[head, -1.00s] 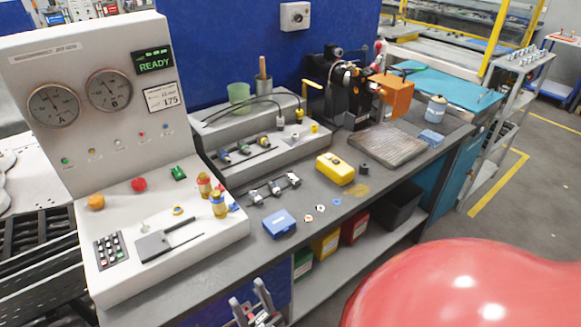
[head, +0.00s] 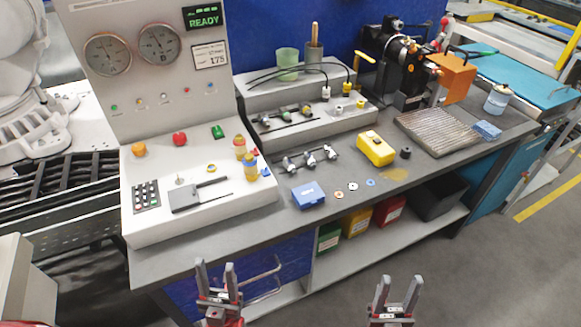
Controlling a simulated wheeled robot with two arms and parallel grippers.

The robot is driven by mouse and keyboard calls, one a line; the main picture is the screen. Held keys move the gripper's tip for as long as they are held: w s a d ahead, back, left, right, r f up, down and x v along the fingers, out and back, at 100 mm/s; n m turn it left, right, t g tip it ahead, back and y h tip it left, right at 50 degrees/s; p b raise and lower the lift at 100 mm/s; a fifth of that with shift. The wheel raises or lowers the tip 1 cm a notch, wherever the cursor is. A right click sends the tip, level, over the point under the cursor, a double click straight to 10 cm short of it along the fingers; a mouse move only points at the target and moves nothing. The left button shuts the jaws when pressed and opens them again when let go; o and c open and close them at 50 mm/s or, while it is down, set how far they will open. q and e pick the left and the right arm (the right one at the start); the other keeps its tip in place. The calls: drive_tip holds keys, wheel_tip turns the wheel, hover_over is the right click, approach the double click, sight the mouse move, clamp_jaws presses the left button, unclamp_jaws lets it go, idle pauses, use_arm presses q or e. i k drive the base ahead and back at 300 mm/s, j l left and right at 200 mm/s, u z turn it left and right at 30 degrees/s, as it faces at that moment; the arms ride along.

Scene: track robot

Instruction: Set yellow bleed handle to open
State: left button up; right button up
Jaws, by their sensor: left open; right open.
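A small yellow lever (head: 362,59) stands at the right end of the grey stepped block, beside the black machine; it looks like the bleed handle. Its short upright part carries an arm reaching right, and its exact setting is too small to read. My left gripper (head: 215,276) is open and empty in front of the bench's front edge, low in the picture. My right gripper (head: 397,290) is open and empty, further right and also low. Both are far from the lever.
The white console (head: 140,222) with gauges stands at the left. A blue box (head: 308,196), a yellow case (head: 376,149) and a ribbed plate (head: 438,132) lie on the grey bench. Bins fill the lower shelf. Floor at lower right is clear.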

sight(358, 53)
drive_tip(key=i+l+u, duration=0.1)
drive_tip(key=l, duration=0.35)
drive_tip(key=i+l+u, duration=0.1)
drive_tip(key=l, duration=0.35)
drive_tip(key=i+l+u, duration=0.1)
drive_tip(key=l, duration=0.35)
drive_tip(key=i+l+u, duration=0.1)
drive_tip(key=i+l, duration=0.15)
drive_tip(key=l, duration=0.25)
drive_tip(key=l+u, duration=0.1)
drive_tip(key=l, duration=0.35)
drive_tip(key=i, duration=0.05)
